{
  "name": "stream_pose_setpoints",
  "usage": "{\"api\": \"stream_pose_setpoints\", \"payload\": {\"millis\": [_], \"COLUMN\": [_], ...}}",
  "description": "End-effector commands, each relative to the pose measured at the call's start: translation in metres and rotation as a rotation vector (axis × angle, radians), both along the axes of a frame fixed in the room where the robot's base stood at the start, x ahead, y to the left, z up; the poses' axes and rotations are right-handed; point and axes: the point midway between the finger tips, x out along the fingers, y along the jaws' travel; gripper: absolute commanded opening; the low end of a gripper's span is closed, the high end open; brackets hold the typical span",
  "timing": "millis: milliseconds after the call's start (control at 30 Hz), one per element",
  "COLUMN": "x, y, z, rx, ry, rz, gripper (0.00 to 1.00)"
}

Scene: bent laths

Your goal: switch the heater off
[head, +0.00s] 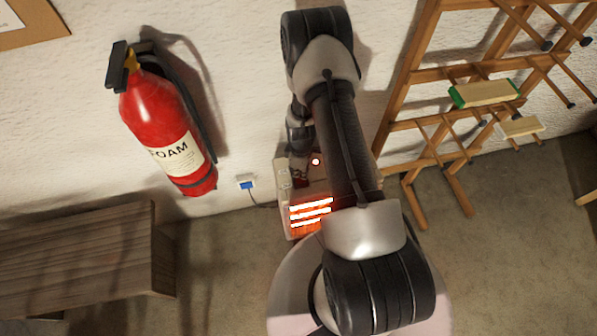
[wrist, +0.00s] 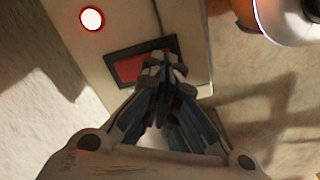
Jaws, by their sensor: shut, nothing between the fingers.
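The heater (head: 284,202) stands on the floor by the wall, its bars glowing orange-white in the head view. My arm hides its right part. A small red-rimmed light (wrist: 92,18) is lit on its pale casing in the wrist view. A red rocker switch (wrist: 128,69) sits in a dark frame near the casing's edge. My gripper (wrist: 160,66) is shut and empty, its fingertips over the right part of the switch and hiding it. I cannot tell whether they touch it. In the head view my gripper (head: 299,176) is at the heater's top.
A red fire extinguisher (head: 165,125) hangs on the wall to the left. A wall socket (head: 247,183) with a blue plug and cable is left of the heater. A wooden bench (head: 75,262) stands at lower left, a wooden rack (head: 430,130) at right. Floor between is clear.

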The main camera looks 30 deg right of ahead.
Motion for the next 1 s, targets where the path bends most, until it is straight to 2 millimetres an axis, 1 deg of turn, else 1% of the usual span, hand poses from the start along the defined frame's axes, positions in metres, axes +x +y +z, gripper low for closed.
{"api": "stream_pose_setpoints", "payload": {"millis": [1000], "x": [0.0], "y": [0.0], "z": [-0.013], "rx": [0.0], "ry": [0.0], "rz": [0.0], "gripper": [0.0]}}
